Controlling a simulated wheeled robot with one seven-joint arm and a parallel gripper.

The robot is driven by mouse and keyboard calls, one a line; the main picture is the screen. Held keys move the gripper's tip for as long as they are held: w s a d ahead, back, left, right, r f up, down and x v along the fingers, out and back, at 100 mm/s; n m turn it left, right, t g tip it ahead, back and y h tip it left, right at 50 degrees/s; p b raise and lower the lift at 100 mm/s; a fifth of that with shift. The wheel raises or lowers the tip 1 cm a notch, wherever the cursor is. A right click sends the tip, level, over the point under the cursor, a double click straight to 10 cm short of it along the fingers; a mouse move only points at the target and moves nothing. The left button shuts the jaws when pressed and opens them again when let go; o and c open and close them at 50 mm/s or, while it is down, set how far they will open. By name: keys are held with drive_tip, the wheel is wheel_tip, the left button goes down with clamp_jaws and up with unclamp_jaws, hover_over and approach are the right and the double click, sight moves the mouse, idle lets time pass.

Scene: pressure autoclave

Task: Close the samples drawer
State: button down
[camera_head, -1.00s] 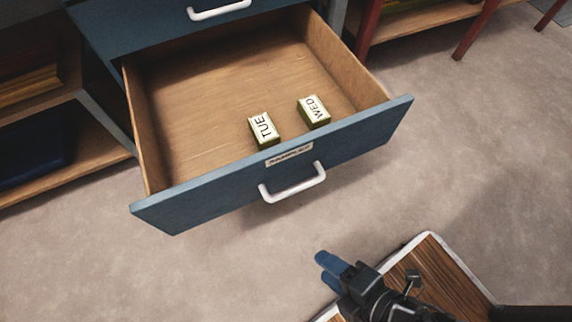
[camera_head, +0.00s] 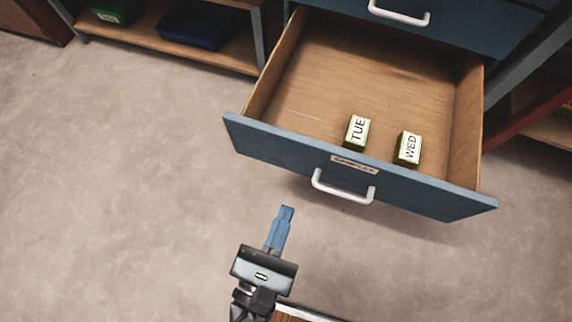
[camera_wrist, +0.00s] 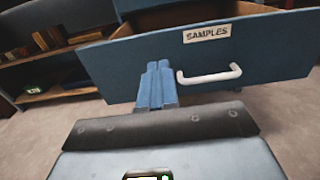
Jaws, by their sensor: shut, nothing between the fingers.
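The samples drawer (camera_head: 275,140) is pulled well out, with a blue front, a white handle (camera_head: 342,188) and a wooden inside. Two small labelled boxes, TUE (camera_head: 357,131) and WED (camera_head: 408,148), lie in it near the front. My gripper (camera_head: 286,209) is shut and empty, its blue fingers pointing towards the drawer, in front and to the left of the handle. In the wrist view the drawer front (camera_wrist: 270,55) bears the label SAMPLES (camera_wrist: 207,34); the fingertips (camera_wrist: 159,66) appear left of the handle (camera_wrist: 209,78). I cannot tell whether they touch the front.
Another blue drawer (camera_head: 480,30) with a white handle is above. A shelf (camera_head: 150,38) at the back left holds a dark blue bin (camera_head: 194,26) and a green bin (camera_head: 109,12). Open floor (camera_head: 120,160) lies left of the drawer.

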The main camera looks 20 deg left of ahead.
sight(310, 148)
drive_tip(key=w+b, duration=0.1)
drive_tip(key=w, duration=0.4)
drive_tip(key=w+b, duration=0.2)
drive_tip(key=w, duration=0.4)
drive_tip(key=shift+w+d, duration=0.2)
drive_tip(key=shift+w, duration=0.15)
